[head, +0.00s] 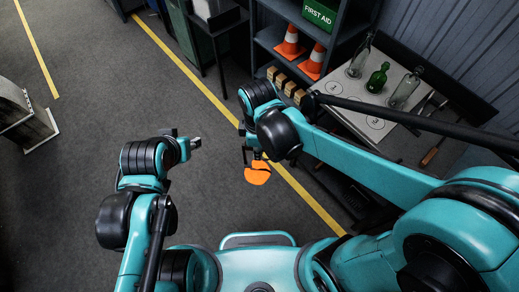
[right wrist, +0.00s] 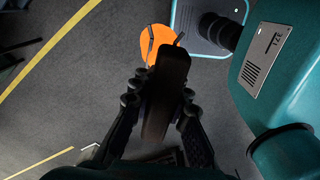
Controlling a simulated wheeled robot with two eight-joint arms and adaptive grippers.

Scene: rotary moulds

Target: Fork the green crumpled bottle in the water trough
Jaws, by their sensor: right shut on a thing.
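The green bottle (head: 377,78) stands on the pale table top (head: 350,118) at the upper right of the head view, between two clear bottles. Its crumpling is too small to make out. My right gripper (head: 250,150) is over the floor, left of the table and well apart from the bottle. In the right wrist view it (right wrist: 163,120) is shut on a dark, handle-like thing (right wrist: 168,90). An orange piece (head: 257,173) shows just beyond; I cannot tell whether it is joined to the handle. My left gripper (head: 192,143) seems empty; its fingers are unclear. I cannot make out a water trough.
Clear bottles (head: 359,60) (head: 404,91) flank the green one. Small wooden blocks (head: 288,86) sit by the table's left edge. A shelf with orange cones (head: 291,42) and a green first aid box (head: 321,13) stands behind. The floor at left is mostly clear.

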